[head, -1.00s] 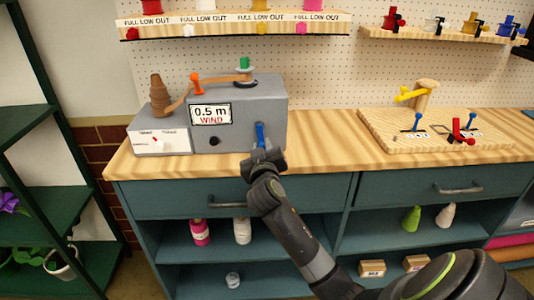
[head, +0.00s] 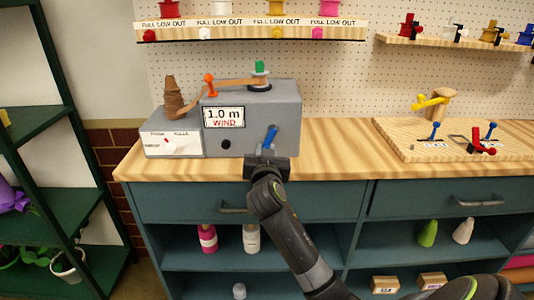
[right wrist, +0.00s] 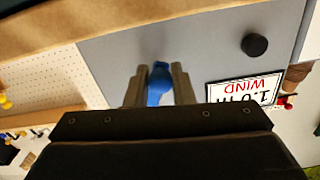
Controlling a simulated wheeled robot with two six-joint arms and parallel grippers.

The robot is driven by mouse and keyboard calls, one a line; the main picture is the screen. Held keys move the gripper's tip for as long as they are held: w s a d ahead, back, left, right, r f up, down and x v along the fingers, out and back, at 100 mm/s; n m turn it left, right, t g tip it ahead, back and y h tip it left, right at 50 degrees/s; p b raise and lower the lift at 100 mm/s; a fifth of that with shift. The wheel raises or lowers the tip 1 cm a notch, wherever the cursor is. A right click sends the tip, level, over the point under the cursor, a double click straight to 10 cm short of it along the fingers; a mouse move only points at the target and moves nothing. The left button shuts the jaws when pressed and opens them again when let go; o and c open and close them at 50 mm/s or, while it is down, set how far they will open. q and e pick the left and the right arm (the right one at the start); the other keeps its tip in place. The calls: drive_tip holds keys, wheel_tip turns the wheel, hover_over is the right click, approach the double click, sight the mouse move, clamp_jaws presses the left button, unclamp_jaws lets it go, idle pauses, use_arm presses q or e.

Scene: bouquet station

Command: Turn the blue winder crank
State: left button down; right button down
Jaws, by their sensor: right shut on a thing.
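The blue winder crank (head: 270,136) is on the front right of the grey winder box (head: 285,118). It leans a little, its top to the right in the head view. My right gripper (head: 267,155) is at the crank's lower end. In the right wrist view, the fingers (right wrist: 158,86) are shut on the blue crank handle (right wrist: 159,82), one on each side. The display (head: 224,117) on the box reads 1.0 m WIND. A black knob (head: 226,144) sits below it. My left gripper is not in view.
A wooden board (head: 400,142) with small levers is on the right. The counter (head: 335,160) between them is clear. A spool shelf (head: 250,32) hangs above.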

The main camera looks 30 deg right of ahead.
drive_tip(key=shift+r, duration=0.45)
drive_tip(key=c, duration=1.3)
unclamp_jaws()
drive_tip(key=shift+w+f, duration=0.1)
drive_tip(key=shift+o, duration=0.2)
drive_tip(key=shift+f, duration=0.1)
drive_tip(key=shift+f, duration=0.1)
